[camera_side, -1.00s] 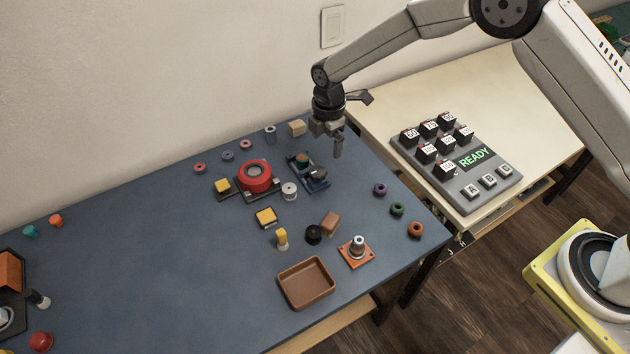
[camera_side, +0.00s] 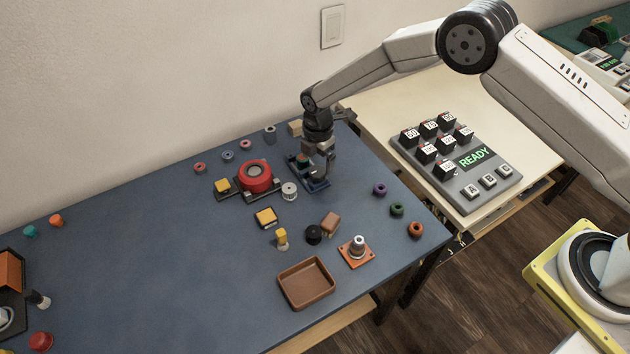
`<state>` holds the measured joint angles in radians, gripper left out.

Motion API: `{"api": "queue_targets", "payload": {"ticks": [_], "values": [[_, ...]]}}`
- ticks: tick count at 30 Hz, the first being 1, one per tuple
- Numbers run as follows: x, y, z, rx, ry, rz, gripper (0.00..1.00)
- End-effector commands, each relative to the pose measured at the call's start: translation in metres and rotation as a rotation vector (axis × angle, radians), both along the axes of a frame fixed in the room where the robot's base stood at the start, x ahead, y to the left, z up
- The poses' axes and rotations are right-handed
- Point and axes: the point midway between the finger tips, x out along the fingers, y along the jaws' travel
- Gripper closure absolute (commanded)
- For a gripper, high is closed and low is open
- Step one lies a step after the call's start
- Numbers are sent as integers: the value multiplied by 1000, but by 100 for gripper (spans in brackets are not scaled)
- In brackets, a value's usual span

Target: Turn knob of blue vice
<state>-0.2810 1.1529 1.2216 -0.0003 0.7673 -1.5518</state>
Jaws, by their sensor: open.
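The blue vice (camera_side: 297,172) lies on the blue table top, right of the red round device. A teal-green round part (camera_side: 302,160) shows at its upper end. My gripper (camera_side: 322,178) points down over the right part of the vice, with its fingers at the black knob's place. The gripper is open. The fingers hide most of the knob, and I cannot tell whether they touch it.
A red round device (camera_side: 255,176) and a white spool (camera_side: 289,191) stand to the left. A tan block (camera_side: 296,128) sits behind my gripper. A brown tray (camera_side: 306,283) and an orange plate with a metal post (camera_side: 357,251) are nearer the front. The table's left middle is clear.

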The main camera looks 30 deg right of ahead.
Motion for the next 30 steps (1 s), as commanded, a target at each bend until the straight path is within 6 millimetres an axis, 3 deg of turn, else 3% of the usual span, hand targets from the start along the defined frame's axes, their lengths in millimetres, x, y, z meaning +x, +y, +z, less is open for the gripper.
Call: {"api": "queue_targets", "payload": {"ticks": [9, 22, 30], "values": [[0, 0, -32, 0, 1, -1, 1], [0, 0, -37, 0, -1, -1, 1], [0, 0, -37, 0, -1, -1, 87]]}}
